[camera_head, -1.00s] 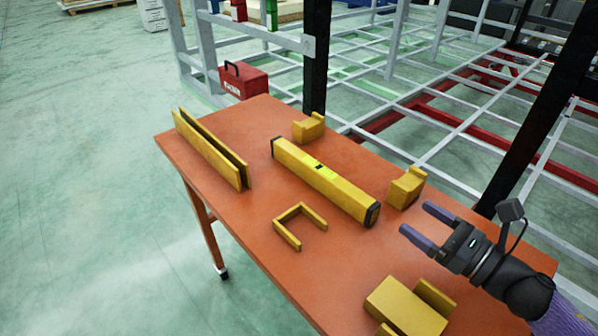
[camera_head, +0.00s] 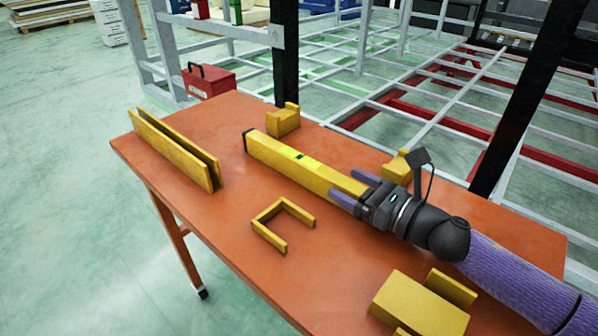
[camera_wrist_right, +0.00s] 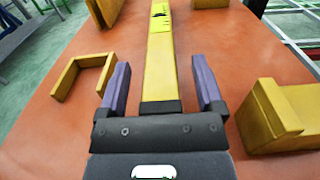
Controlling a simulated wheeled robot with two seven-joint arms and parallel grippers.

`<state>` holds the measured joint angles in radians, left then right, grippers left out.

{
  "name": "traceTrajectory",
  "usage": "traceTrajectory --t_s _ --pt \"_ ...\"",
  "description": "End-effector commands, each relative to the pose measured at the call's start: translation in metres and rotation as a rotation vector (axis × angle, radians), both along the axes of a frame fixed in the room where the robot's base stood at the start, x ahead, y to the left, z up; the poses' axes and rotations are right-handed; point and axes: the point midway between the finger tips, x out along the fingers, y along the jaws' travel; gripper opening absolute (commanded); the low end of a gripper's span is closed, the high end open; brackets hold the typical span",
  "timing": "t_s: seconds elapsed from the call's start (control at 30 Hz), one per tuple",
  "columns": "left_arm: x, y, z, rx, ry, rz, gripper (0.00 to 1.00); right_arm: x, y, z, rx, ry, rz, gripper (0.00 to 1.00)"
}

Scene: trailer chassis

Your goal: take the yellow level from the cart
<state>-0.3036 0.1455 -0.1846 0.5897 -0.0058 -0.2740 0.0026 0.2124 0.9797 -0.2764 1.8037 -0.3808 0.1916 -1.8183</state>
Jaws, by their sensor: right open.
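The yellow level (camera_head: 300,163) is a long bar with black ends, lying on the orange cart (camera_head: 232,214). It also shows in the right wrist view (camera_wrist_right: 159,62), running away from the camera. My right gripper (camera_head: 355,186) is open at the level's near right end. In the right wrist view its two purple fingers (camera_wrist_right: 160,88) stand on either side of the level, with a gap visible on both sides. The level's near end is partly hidden by the gripper in the head view. My left gripper is not in view.
A yellow U-shaped bracket (camera_head: 280,224), a yellow channel (camera_head: 175,150) and yellow blocks (camera_head: 283,120) lie around the level. Another yellow piece (camera_head: 420,303) is at the front right. A red toolbox (camera_head: 208,81) and the grey trailer frame (camera_head: 440,122) stand behind the cart.

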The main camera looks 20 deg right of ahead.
Motion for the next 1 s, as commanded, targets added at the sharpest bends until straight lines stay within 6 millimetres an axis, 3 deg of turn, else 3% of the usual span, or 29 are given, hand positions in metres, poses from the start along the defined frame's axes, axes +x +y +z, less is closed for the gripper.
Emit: traceTrajectory --t_s 0.2,0.23,0.6,1.0 --pt "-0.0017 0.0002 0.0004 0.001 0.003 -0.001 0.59 0.0015 0.0006 0.0007 0.000 0.000 -0.001 0.85" --pt "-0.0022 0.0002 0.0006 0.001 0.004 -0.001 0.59 0.0015 0.0006 0.0006 0.000 0.000 -0.001 0.81" --pt "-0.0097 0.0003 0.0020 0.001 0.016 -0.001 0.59 0.0012 0.0007 0.0004 0.000 0.000 0.000 0.03" --pt "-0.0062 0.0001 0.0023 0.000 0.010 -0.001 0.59 0.0012 0.0008 0.0025 0.000 -0.001 0.000 0.00"
